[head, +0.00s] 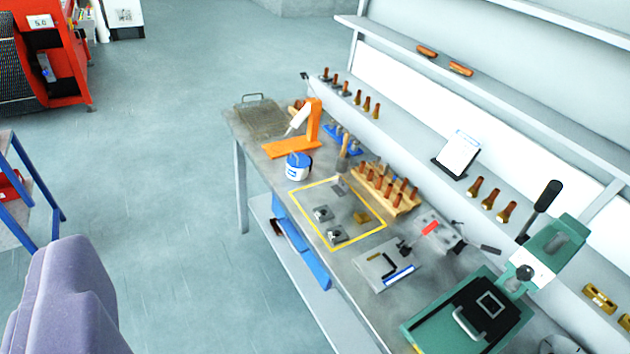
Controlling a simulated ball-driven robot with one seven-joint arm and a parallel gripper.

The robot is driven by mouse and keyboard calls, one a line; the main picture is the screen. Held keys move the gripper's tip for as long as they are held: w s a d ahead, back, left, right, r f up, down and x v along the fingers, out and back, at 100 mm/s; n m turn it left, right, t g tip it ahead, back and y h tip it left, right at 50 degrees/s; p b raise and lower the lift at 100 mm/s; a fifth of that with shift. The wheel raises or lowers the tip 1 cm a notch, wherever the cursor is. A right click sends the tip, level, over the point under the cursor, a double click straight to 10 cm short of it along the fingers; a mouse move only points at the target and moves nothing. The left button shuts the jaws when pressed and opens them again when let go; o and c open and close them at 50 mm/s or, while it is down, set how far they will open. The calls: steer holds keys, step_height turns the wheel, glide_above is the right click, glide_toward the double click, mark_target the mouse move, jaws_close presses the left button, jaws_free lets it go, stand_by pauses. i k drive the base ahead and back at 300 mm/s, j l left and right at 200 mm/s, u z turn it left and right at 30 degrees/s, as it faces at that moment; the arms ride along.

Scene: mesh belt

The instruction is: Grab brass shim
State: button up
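A small brass-coloured block (361,218) lies inside the yellow-outlined area (318,236) on the grey workbench. It may be the brass shim, but it is too small to tell for sure. Dark and silver metal parts (336,234) lie beside it in the same outline. Other brass-coloured pieces (600,297) stand on the shelf at the far right. My gripper does not show in the head view, and nothing touches the brass block.
A wooden rack (385,189) with brown-handled tools stands just behind the outline. A white-and-blue tub (298,166) and an orange stand (292,146) are farther along the bench. A green press (487,312) stands at the near right. Open floor (180,200) lies left of the bench.

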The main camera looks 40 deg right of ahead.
mark_target(363, 216)
steer(key=i+j+z, duration=0.1)
steer(key=i, duration=1.4)
steer(key=i+z, duration=0.45)
steer(key=i+j+z, duration=0.1)
steer(key=i+z, duration=0.35)
steer(key=i+l+z, duration=0.1)
steer(key=i+z, duration=0.2)
steer(key=z, duration=0.2)
steer(key=i+z, duration=0.3)
steer(key=z, duration=0.15)
